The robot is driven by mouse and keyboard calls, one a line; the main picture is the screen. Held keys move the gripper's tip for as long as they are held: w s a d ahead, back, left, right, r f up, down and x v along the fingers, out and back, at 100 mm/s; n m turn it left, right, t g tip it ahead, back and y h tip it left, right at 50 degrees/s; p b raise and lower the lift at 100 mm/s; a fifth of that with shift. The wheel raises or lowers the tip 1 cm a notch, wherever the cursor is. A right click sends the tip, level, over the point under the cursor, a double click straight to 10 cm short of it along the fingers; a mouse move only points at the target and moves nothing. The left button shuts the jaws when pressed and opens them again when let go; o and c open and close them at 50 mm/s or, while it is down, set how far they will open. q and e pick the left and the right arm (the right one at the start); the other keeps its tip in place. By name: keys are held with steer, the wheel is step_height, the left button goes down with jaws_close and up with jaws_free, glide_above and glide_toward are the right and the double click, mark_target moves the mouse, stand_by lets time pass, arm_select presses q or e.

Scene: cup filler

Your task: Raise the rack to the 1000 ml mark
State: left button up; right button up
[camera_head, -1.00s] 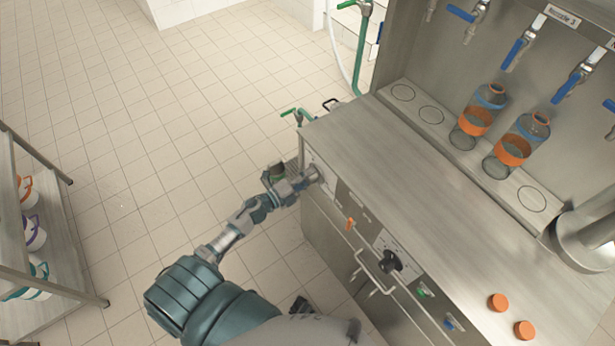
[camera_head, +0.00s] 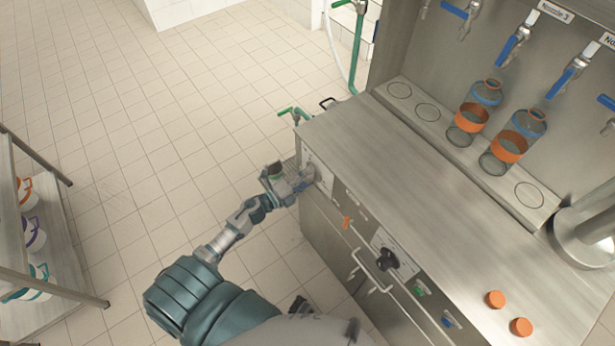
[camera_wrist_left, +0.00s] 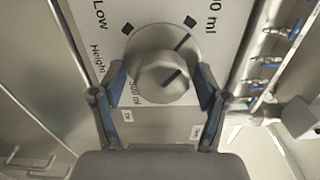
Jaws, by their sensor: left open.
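A round grey knob (camera_wrist_left: 162,75) is on a white dial plate in the left wrist view, with markings reading "Low", "Height", "500 ml" and a partly cut-off "0 ml". A dark line on the knob slants toward the upper right, near a black square mark. My left gripper (camera_wrist_left: 162,92) is open, with one finger on each side of the knob; contact is unclear. In the head view my left gripper (camera_head: 298,180) is at the left end of the cabinet front. The rack (camera_head: 444,127) is a ledge with ring marks at the back of the counter, bearing two bottles (camera_head: 487,92) with orange bands.
A black knob (camera_head: 387,260) and a bar handle (camera_head: 370,272) stick out along the cabinet front. Two orange caps (camera_head: 495,299) lie on the counter. Blue-handled taps (camera_head: 514,48) hang above the rack. A shelf (camera_head: 62,235) stands left; the tiled floor between is clear.

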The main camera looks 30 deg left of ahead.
arm_select(q)
steer(key=v, duration=1.2)
steer(key=shift+a+f, duration=0.1)
